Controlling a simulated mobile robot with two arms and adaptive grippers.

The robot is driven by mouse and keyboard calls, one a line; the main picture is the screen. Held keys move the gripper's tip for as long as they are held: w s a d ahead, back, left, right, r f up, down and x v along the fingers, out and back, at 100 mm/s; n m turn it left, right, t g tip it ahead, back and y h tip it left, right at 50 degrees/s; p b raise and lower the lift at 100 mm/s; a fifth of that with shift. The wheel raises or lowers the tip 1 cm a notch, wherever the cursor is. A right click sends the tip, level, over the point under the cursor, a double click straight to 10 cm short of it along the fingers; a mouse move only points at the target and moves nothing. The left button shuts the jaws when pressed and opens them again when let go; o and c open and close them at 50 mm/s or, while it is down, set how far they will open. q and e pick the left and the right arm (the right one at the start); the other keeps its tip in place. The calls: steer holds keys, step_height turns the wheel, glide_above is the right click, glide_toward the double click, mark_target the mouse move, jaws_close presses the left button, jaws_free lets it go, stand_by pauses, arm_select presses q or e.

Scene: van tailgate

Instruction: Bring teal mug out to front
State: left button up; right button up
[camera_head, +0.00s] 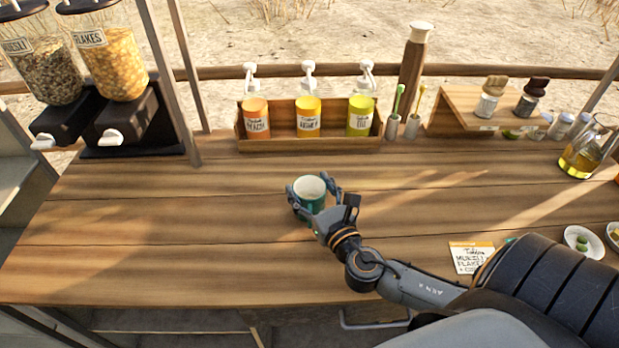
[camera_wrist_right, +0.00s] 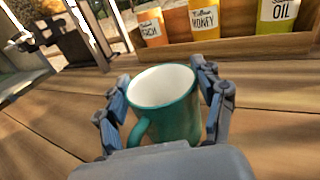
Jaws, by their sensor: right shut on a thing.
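The teal mug (camera_head: 309,196) has a white inside and sits near the middle of the wooden counter (camera_head: 200,230). My right gripper (camera_head: 314,197) reaches in from the right and is shut on the mug, one finger on each side. In the right wrist view the mug (camera_wrist_right: 166,105) is between the fingers of the gripper (camera_wrist_right: 163,110), with its handle toward the lower left. I cannot tell whether its base touches the counter. My left gripper does not show.
A wooden rack (camera_head: 308,134) with three labelled bottles stands behind the mug. Cereal dispensers (camera_head: 110,60) are at the back left. A written card (camera_head: 470,257), small dishes (camera_head: 583,243) and an oil jug (camera_head: 588,153) are to the right. The counter's left and front middle are clear.

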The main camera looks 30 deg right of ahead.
mark_target(308, 201)
steer(key=shift+s+a, duration=0.4)
steer(key=shift+s, duration=0.3)
steer(key=shift+s+a, duration=0.45)
steer(key=shift+s, duration=0.2)
steer(key=shift+s+a, duration=0.4)
steer(key=shift+s, duration=0.3)
steer(key=o, duration=1.4)
steer(key=shift+c, duration=0.2)
steer(key=s, duration=0.4)
steer(key=s+a, duration=0.1)
steer(key=s, duration=0.7)
steer(key=shift+a, duration=0.3)
